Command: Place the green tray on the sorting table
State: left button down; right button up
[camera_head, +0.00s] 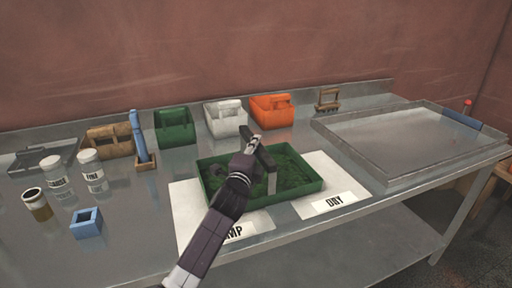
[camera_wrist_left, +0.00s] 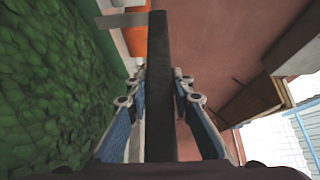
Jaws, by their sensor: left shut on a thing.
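The green tray (camera_head: 310,187) is a shallow rectangular box filled with green leafy material, over the middle of the metal table (camera_head: 130,255). It overlaps two white mats; I cannot tell whether it rests on them or hangs just above. My left gripper (camera_head: 254,146) reaches over the tray and is shut on a dark bar, apparently its handle, joined to a grey strap. In the left wrist view the dark bar (camera_wrist_left: 160,80) runs between the fingers, with the tray's green contents (camera_wrist_left: 50,80) on the left. My right gripper is not in view.
White mats labelled "...MP" (camera_head: 195,225) and "DRY" (camera_head: 342,185) lie around the tray. Green (camera_head: 174,127), white (camera_head: 226,120) and orange (camera_head: 272,112) bins stand behind. Jars (camera_head: 92,172) and a blue block (camera_head: 87,222) are left; a large metal tray (camera_head: 400,135) is right.

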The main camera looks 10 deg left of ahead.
pick_arm(q)
jog(key=c, duration=1.7)
grip_release()
jog(key=shift+s, duration=0.1)
jog(key=s, duration=1.2)
jog(key=shift+a+b, duration=0.15)
jog(key=shift+b, duration=0.25)
